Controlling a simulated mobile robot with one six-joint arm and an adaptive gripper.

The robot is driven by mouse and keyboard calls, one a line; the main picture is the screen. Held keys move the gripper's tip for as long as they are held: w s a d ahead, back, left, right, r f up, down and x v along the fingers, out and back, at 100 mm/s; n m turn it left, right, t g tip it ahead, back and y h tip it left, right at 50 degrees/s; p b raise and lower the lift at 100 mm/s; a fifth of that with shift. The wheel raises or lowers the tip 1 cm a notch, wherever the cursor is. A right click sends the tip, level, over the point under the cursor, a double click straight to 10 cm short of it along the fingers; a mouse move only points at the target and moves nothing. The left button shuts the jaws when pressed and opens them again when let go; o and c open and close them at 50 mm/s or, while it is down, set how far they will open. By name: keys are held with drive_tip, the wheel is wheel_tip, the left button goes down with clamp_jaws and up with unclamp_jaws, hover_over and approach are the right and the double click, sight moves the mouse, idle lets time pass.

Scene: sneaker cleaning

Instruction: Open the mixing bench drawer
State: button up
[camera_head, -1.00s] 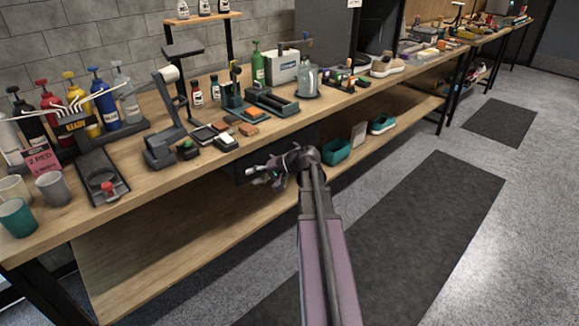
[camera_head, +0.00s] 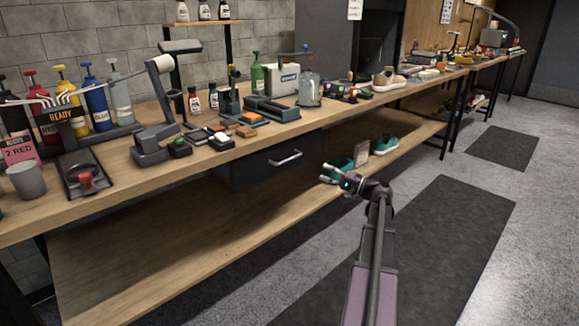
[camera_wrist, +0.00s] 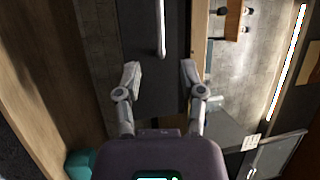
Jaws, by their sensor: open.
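The dark mixing bench drawer (camera_head: 255,170) hangs under the wooden bench top and looks shut. Its silver bar handle (camera_head: 285,158) is on the front face. In the wrist view the handle (camera_wrist: 161,28) is upright at the top middle, on the dark drawer front (camera_wrist: 143,72). My gripper (camera_head: 327,174) is to the right of the handle in the head view, apart from it. In the wrist view my gripper (camera_wrist: 160,72) has its fingers spread, with nothing between them, and the handle lies beyond the fingertips.
The bench top (camera_head: 120,190) carries pump bottles, a dispenser, brushes and a pitcher (camera_head: 309,90). A lower shelf (camera_head: 150,260) runs under the drawer, with teal shoes (camera_head: 385,145) and a card farther right. The floor in front is clear, with a dark mat (camera_head: 430,240).

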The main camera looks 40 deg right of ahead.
sight(289, 159)
idle(0.4)
drive_tip(key=p+x, duration=0.2)
drive_tip(key=x, duration=1.2)
drive_tip(key=shift+s, duration=0.1)
clamp_jaws()
